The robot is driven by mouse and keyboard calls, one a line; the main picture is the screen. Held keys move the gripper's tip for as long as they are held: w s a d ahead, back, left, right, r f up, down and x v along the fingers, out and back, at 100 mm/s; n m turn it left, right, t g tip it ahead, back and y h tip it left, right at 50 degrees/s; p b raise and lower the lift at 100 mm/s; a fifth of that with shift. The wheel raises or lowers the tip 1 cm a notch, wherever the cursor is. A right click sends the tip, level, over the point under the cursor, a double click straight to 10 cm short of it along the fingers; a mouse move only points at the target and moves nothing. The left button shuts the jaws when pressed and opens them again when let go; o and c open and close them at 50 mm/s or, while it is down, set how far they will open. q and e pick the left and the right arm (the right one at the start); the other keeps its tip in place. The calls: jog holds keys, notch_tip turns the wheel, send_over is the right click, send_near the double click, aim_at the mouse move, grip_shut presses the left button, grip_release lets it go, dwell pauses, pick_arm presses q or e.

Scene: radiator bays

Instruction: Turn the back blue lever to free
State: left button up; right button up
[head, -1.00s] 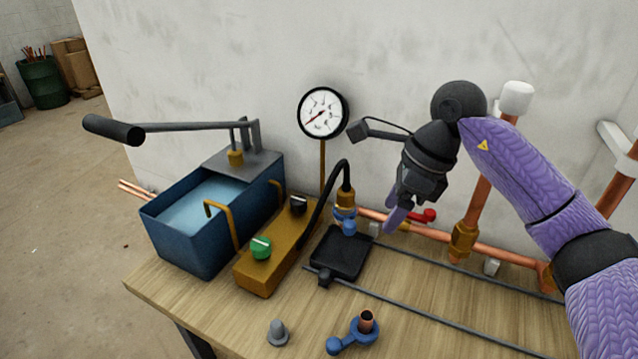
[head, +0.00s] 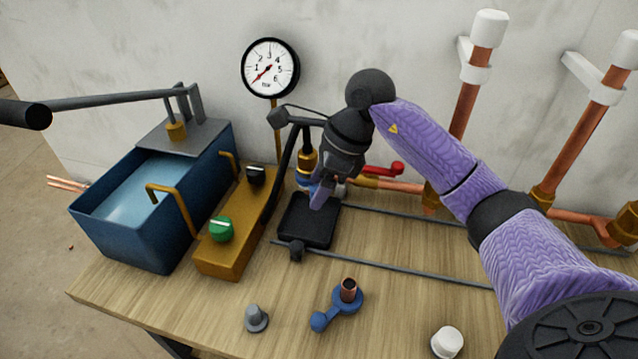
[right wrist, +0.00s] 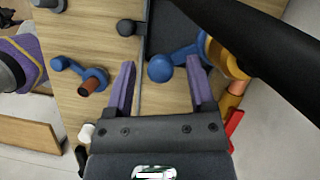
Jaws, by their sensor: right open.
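The back blue lever (right wrist: 184,55) sits at the brass fitting under the black hose, its round end (right wrist: 160,68) toward my right gripper. In the head view a bit of its blue (head: 304,181) shows; my gripper hides most of it. My right gripper (right wrist: 160,63) is open, with one purple finger on each side of the round end and a gap at both sides. It also shows in the head view (head: 318,196), pointing down over the black pad. A second blue lever (head: 338,304) with a copper stub lies nearer the front edge. My left gripper is not in view.
The pressure gauge (head: 270,67), blue water tank (head: 115,232) and brass block (head: 232,235) with green (head: 221,229) and black knobs stand left. A red lever (head: 383,168) and copper pipes (head: 580,135) are right. A grey cap (head: 256,318) and white cap (head: 447,341) stand in front.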

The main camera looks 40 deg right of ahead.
grip_shut()
dwell(1.3)
